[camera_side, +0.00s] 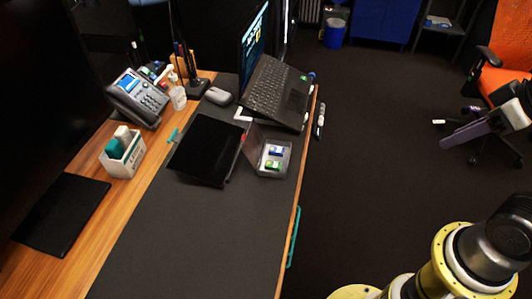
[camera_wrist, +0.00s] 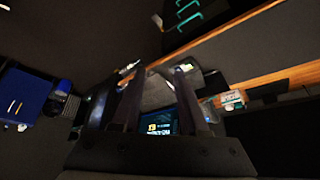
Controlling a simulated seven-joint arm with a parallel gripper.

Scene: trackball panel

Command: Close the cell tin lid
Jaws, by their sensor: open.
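The cell tin (camera_side: 274,160) is a small open box near the right edge of the dark desk mat in the side view. It holds a blue-and-white cell and a green-and-white cell. Its lid (camera_side: 252,146) stands raised along the tin's left side. My gripper (camera_side: 455,137) is far to the right of the tin, over the floor and apart from the desk. In the wrist view my gripper (camera_wrist: 158,70) has two dark fingers spread apart with nothing held between them. I cannot make out the tin clearly in the wrist view.
A laptop (camera_side: 275,90) stands behind the tin, and a black flat panel (camera_side: 206,150) lies left of it. A phone (camera_side: 137,98) and a white holder (camera_side: 123,157) are farther left. The front mat is clear. An orange chair (camera_side: 505,50) stands at right.

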